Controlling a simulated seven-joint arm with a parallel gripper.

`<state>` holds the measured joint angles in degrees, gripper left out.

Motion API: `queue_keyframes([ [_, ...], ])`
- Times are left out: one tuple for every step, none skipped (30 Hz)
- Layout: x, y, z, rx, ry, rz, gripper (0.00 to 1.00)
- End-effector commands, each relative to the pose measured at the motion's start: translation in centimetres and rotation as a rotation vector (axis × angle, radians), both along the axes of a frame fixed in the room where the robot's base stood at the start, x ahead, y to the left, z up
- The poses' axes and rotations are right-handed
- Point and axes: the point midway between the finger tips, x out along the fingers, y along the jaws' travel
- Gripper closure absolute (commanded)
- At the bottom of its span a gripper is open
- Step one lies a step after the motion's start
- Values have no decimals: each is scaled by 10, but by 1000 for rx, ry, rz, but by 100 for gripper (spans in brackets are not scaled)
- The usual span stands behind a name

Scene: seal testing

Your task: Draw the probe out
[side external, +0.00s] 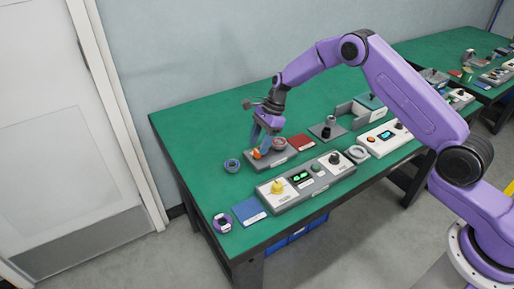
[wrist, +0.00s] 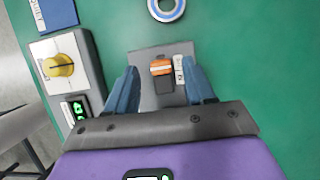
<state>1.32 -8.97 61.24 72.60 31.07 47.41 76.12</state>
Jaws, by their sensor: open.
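An orange and dark piece, which looks like the probe (side external: 257,154), is at the left end of a grey base block (side external: 291,156). In the wrist view the probe (wrist: 162,67) shows an orange band with a dark part below it, over the grey plate (wrist: 146,97). My gripper (side external: 264,143) is over the block's left end, pointing down. In the wrist view its two blue fingers (wrist: 160,72) are spread on either side of the probe, with gaps on both sides. Whether the fingertips are level with it I cannot tell. The probe's lower end is hidden.
A reddish round piece (side external: 279,143) is close beside my gripper. A control box (side external: 310,181) with a yellow knob (side external: 277,187) stands in front. The green table (side external: 195,140) is clear at back left.

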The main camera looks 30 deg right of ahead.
Motion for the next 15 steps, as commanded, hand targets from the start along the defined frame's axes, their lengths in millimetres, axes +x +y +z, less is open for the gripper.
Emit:
queue_keyframes([
  [1, -5, 11, 0, -4, -2, 47],
  [1, -7, 17, 0, -5, -1, 47],
  [1, -10, 26, 0, -4, -1, 47],
  [1, -13, 31, 0, -5, -1, 47],
  [1, -15, 37, 1, -5, -1, 47],
  [1, -19, 45, 0, -5, -1, 47],
  [1, -21, 51, 0, -5, -2, 47],
  [1, -24, 57, 0, -4, -2, 47],
  [1, -27, 65, 0, -5, -2, 47],
  [1, -29, 71, 1, -5, -2, 47],
  [1, -31, 77, 1, -4, -2, 47],
  [1, -35, 84, 0, -5, -2, 47],
  [1, -37, 90, 0, -4, -1, 47],
  [1, -39, 95, 0, -5, -1, 47],
  [1, -42, 102, 0, -5, -1, 47],
])
